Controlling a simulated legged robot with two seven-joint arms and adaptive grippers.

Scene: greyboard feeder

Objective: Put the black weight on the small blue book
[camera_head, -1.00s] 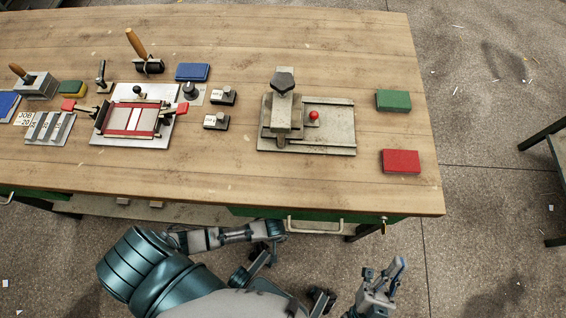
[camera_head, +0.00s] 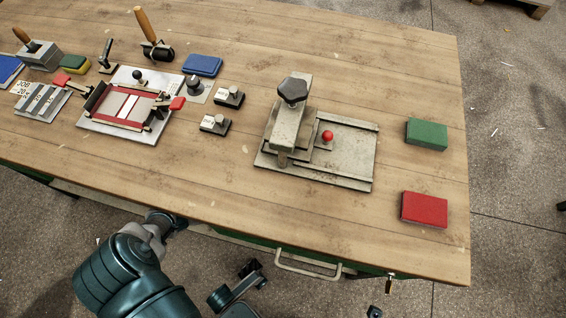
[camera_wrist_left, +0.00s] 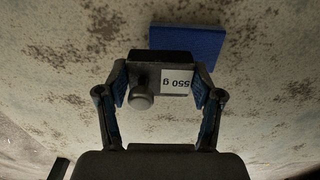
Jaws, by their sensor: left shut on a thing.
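In the left wrist view my left gripper (camera_wrist_left: 161,100) is shut on a black weight (camera_wrist_left: 151,68) with a round knob and a white label reading "550 g". A small blue book (camera_wrist_left: 190,42) lies flat on a stained pale surface just beyond the weight. The weight overlaps the book's near edge in this view; I cannot tell whether they touch. In the head view my left arm reaches to the bench's front edge, and its gripper is hidden.
On the bench (camera_head: 330,220) are two other labelled weights (camera_head: 229,97) (camera_head: 214,124), another blue block (camera_head: 202,65), a metal fixture (camera_head: 345,170), a green block (camera_head: 427,134) and a red block (camera_head: 424,209). A drawer handle (camera_head: 307,269) projects from the bench front.

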